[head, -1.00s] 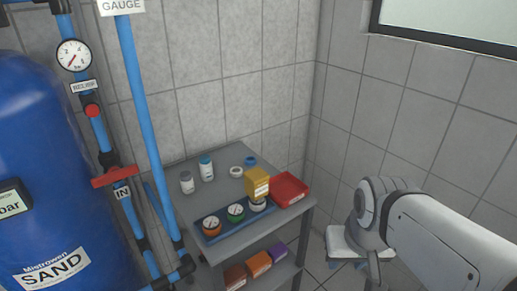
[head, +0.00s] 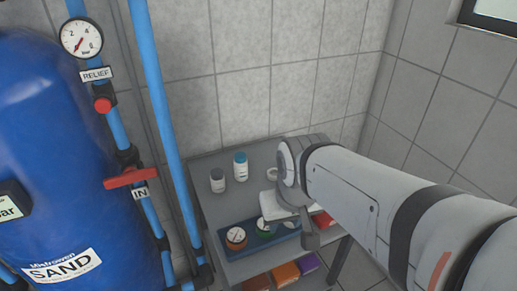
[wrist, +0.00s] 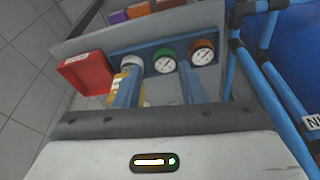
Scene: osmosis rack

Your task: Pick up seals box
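A yellow labelled box (wrist: 119,86) shows in the wrist view, partly hidden behind my left finger; its label is too small to read. It is hidden behind my arm in the head view. My gripper (wrist: 159,72) is open and close above the tabletop, its fingers spread apart, with the yellow box at the left finger. I cannot tell whether they touch. Orange boxes (head: 286,273) and a purple box (head: 309,263) stand on the lower shelf. I cannot tell by label which is the seals box.
A blue tray (wrist: 147,54) holds several round gauges. A red tray (wrist: 86,73) sits beside it. A grey-capped bottle (head: 217,181) and a blue-capped bottle (head: 240,167) stand on the grey table (head: 207,207). Blue pipes (head: 165,115) and a blue tank (head: 60,170) are at left.

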